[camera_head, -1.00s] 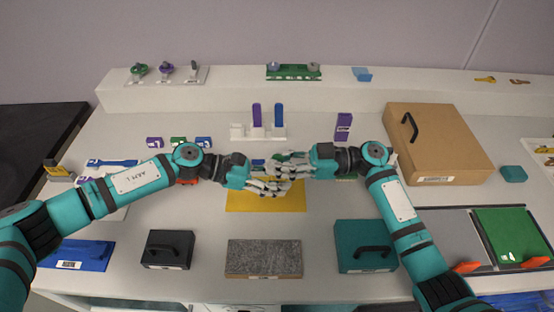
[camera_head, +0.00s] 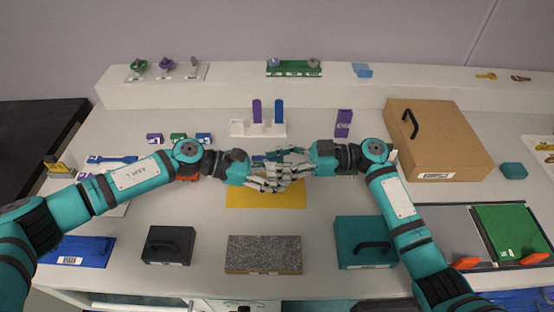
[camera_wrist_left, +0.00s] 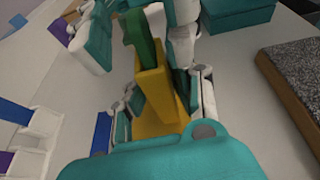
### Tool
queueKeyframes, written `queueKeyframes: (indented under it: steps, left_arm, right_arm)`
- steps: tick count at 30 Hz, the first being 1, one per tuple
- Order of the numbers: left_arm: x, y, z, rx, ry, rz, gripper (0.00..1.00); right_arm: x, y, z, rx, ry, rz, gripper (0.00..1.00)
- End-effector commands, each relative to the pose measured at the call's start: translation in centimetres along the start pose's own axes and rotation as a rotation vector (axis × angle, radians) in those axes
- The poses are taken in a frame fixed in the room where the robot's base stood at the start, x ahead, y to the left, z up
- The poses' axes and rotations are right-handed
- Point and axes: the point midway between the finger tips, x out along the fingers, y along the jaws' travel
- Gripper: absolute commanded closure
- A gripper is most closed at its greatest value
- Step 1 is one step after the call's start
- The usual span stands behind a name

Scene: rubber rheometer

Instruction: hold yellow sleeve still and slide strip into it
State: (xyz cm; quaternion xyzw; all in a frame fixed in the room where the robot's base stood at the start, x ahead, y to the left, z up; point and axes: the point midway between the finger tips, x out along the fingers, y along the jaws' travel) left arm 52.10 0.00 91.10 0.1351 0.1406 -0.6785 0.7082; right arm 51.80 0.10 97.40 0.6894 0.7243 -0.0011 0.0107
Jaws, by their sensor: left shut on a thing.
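The yellow sleeve (camera_wrist_left: 157,92) stands between the fingers of my left gripper (camera_wrist_left: 160,110), which is shut on it. The green strip (camera_wrist_left: 142,38) is in line with the sleeve at its far end; its near end meets the sleeve's mouth, and I cannot tell how deep it is inside. My right gripper (camera_wrist_left: 140,25) is around the strip and appears shut on it. In the head view my left gripper (camera_head: 285,183) and right gripper (camera_head: 280,162) overlap above the yellow mat (camera_head: 265,197), hiding the sleeve and most of the strip.
A grey speckled block (camera_head: 263,254) lies in front of the mat, between a black box (camera_head: 168,246) and a teal box (camera_head: 366,242). A white rack (camera_head: 258,129) with purple and blue pieces stands behind the grippers. A cardboard box (camera_head: 450,145) is at the right.

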Motion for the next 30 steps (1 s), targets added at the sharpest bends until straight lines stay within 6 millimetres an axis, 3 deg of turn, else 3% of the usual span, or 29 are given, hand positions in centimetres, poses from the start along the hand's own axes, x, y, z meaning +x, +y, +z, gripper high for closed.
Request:
queueKeyframes:
  steps: [9,13,18,29,30]
  left_arm:
    - [0.0,-0.1,0.0,0.001,0.0,-0.002,1.0]
    - [0.0,-0.1,0.0,0.001,0.0,-0.002,1.0]
    - [0.1,-0.1,0.0,0.001,0.0,-0.003,1.0]
    - [0.1,-0.1,0.0,0.0,0.0,-0.003,1.0]
    - [0.1,-0.1,0.0,0.0,0.0,-0.003,0.78]
  right_arm:
    - [-0.1,0.2,-6.4,-0.013,0.005,0.003,0.67]
    - [-0.1,0.2,-8.3,-0.011,0.007,0.004,0.67]
    - [-0.1,0.3,-9.6,-0.01,0.008,0.004,0.67]
    - [-0.1,0.3,-9.7,-0.009,0.008,0.004,0.67]
    - [-0.1,0.3,-9.7,-0.009,0.008,0.004,0.67]
